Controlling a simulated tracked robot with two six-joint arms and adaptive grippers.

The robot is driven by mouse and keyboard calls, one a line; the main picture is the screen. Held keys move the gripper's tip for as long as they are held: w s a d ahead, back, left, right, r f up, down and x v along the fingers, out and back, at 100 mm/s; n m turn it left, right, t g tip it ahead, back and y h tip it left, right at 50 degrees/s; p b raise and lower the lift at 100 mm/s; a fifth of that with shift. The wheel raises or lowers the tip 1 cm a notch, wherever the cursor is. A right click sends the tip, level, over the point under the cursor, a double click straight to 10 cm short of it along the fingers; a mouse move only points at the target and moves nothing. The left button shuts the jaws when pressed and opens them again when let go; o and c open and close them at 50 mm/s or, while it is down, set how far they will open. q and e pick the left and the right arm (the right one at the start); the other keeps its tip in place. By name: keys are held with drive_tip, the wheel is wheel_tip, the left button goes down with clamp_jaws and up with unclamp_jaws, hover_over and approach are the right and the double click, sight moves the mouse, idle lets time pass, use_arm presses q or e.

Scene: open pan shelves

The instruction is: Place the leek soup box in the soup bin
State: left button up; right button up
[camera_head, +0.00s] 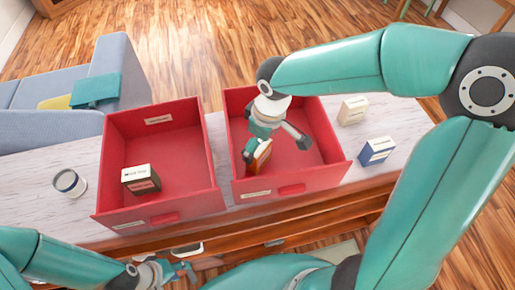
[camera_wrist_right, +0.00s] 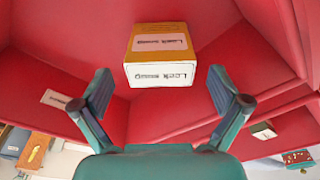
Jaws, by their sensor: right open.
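The leek soup box (camera_head: 262,157) is orange and white and is inside the right red bin (camera_head: 325,135), near its front left. In the right wrist view the box (camera_wrist_right: 160,55) shows its "Leek soup" labels. My right gripper (camera_head: 276,150) is over this bin with its fingers spread; in the wrist view the box is just beyond the fingertips with gaps at both sides. My left gripper (camera_head: 178,271) is low at the front, below the left red bin (camera_head: 200,155), and its jaws are too small to judge. The bin labels are too small to read.
A dark box with a white top (camera_head: 141,178) stands in the left bin. A white can (camera_head: 69,183) is on the counter at left. A cream box (camera_head: 352,110) and a blue box (camera_head: 376,150) stand right of the right bin. A sofa (camera_head: 85,85) is behind.

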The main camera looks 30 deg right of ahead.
drive_tip(key=r, duration=0.4)
drive_tip(key=s+r, duration=0.1)
drive_tip(key=r, duration=0.1)
drive_tip(key=shift+d+r+p, duration=0.2)
drive_tip(key=shift+r+p, duration=0.15)
drive_tip(key=shift+r, duration=0.05)
